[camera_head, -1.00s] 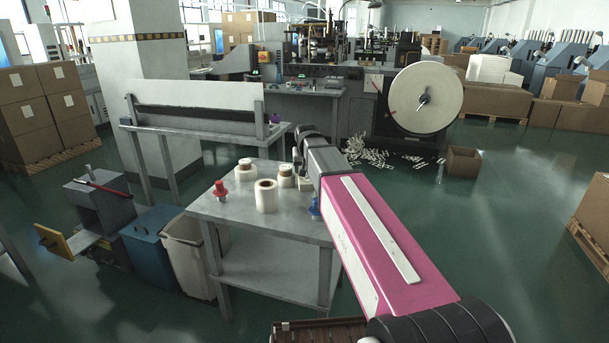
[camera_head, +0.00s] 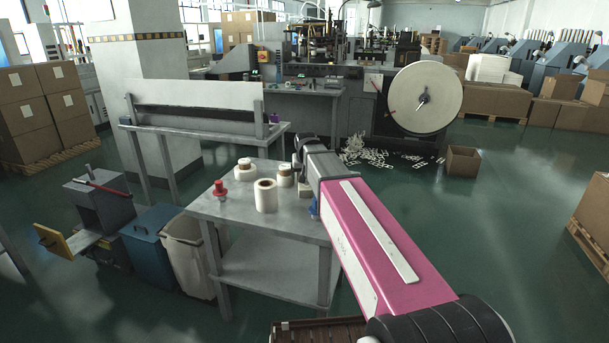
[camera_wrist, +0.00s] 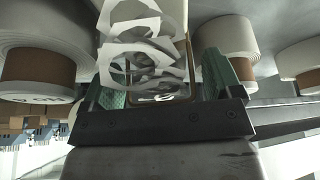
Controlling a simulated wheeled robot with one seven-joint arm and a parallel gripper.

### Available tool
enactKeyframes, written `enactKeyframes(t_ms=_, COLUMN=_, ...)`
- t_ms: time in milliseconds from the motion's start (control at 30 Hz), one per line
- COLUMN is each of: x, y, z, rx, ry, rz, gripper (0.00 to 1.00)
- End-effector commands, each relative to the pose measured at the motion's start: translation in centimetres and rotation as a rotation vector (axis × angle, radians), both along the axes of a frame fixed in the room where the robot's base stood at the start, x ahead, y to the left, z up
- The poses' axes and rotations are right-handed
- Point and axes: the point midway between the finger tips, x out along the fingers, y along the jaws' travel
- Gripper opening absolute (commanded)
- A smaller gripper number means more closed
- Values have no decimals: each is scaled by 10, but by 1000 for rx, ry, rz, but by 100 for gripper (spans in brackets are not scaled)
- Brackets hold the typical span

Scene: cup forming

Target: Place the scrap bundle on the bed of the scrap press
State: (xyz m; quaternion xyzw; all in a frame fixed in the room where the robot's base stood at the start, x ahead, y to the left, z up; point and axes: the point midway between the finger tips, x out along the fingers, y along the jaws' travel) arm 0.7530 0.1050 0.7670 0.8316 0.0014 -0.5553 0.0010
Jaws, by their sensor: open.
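The scrap bundle (camera_wrist: 145,45), a loose stack of white and grey paper pieces with cut-out holes, shows in the wrist view. It lies between the two green-padded fingers of my gripper (camera_wrist: 158,78), which are open; I cannot tell whether a pad touches it. In the head view my arm reaches over the grey table, and its end hides the bundle and my fingers. The scrap press (camera_head: 102,207) is a grey box with a red lever at the left. Its pale flat bed (camera_head: 82,241) sits low in front, by a yellow plate.
Tape rolls (camera_head: 265,196) and a red knobbed piece (camera_head: 220,190) stand on the table (camera_head: 235,212). A blue bin (camera_head: 150,240) and a whitish bin (camera_head: 188,255) stand between table and press. Paper scraps (camera_head: 365,155) litter the floor below a big reel.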

Motion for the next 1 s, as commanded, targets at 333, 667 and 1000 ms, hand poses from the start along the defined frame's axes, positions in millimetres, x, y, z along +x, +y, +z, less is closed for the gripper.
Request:
enactKeyframes(t_ms=333, x=-17, y=0, z=41, rx=0, ry=-3, rz=0, gripper=85)
enactKeyframes(t_ms=667, x=-38, y=0, z=91, rx=0, ry=-2, rz=0, gripper=85)
enactKeyframes(t_ms=1000, x=-46, y=-1, z=112, rx=0, ry=0, rz=0, gripper=89)
